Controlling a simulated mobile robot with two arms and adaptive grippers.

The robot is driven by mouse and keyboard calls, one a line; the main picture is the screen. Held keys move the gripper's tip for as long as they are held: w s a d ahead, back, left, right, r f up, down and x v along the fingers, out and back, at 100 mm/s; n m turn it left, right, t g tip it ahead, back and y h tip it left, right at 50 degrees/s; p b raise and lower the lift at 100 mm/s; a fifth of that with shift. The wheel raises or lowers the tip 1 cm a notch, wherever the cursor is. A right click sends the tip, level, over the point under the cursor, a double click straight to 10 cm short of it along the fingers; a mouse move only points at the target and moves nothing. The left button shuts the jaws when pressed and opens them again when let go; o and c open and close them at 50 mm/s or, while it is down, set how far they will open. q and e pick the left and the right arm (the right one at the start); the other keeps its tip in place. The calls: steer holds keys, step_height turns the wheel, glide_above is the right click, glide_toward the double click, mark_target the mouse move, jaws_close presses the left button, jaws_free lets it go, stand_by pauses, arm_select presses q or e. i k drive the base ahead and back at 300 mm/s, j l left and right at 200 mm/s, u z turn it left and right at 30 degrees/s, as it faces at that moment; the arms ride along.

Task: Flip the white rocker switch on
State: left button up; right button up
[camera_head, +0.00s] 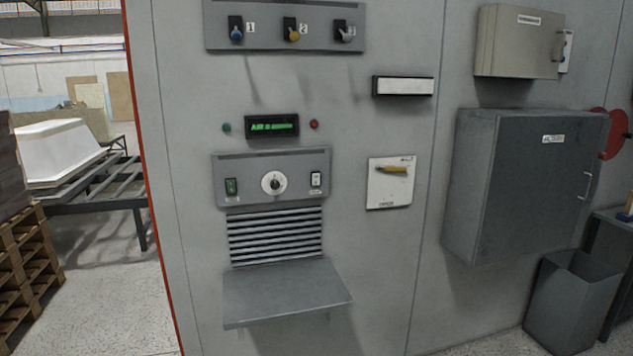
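The white rocker switch (316,180) sits in a dark frame at the right end of a grey control panel (270,156) on the grey wall. A round white knob (273,183) is at the panel's middle. A green rocker switch (231,187) is at its left end. The white switch is too small to tell which way it is tipped. Neither of my grippers shows in the head view.
A grey shelf (285,293) juts out below the louvred vent (275,236). A white plate with a yellow handle (391,182) is to the panel's right. A large grey cabinet (522,187) protrudes further right, above a grey bin (570,304). Pallets (27,262) stand left.

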mark_target(315, 177)
steer(key=i+j, duration=0.2)
steer(key=i, duration=0.25)
steer(key=i+j+z, duration=0.1)
steer(key=i+j, duration=0.15)
steer(key=i, duration=0.2)
steer(key=i+j, duration=0.25)
steer(key=i, duration=0.15)
steer(key=i+j, duration=0.25)
steer(key=i, duration=0.2)
steer(key=z, duration=0.05)
